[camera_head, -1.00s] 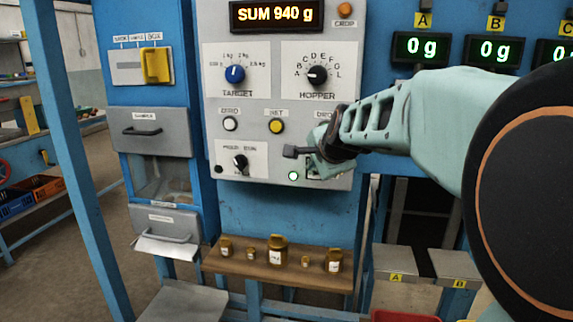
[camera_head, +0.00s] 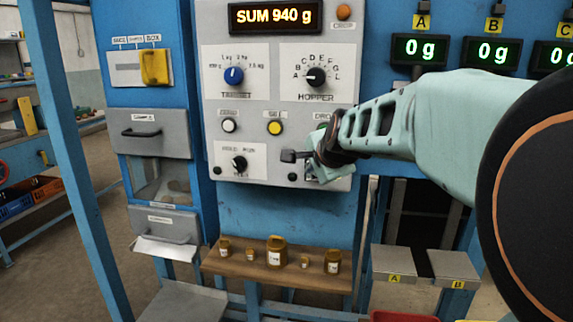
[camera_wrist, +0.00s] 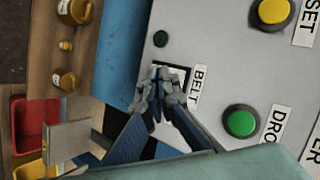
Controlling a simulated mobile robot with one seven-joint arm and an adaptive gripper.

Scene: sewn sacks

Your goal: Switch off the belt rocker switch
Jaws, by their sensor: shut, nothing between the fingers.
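The belt rocker switch (camera_wrist: 179,72) sits in a pale frame on the grey control panel, beside the BELT label (camera_wrist: 198,86) in the wrist view. My gripper (camera_wrist: 160,88) is shut and empty, with its fingertips right at the switch, covering most of it; I cannot tell whether they touch. The rocker's tilt is hidden. In the head view my gripper (camera_head: 322,168) is at the lower right of the panel, in front of the switch. The small round lamp (camera_head: 292,177) left of the switch is dark; it also shows dark in the wrist view (camera_wrist: 160,39).
A green button (camera_wrist: 240,122) and a yellow button (camera_wrist: 273,11) are near the gripper. The HOLD/RUN knob (camera_head: 239,163) is to the left. Below the panel, a wooden shelf (camera_head: 240,270) holds several amber jars.

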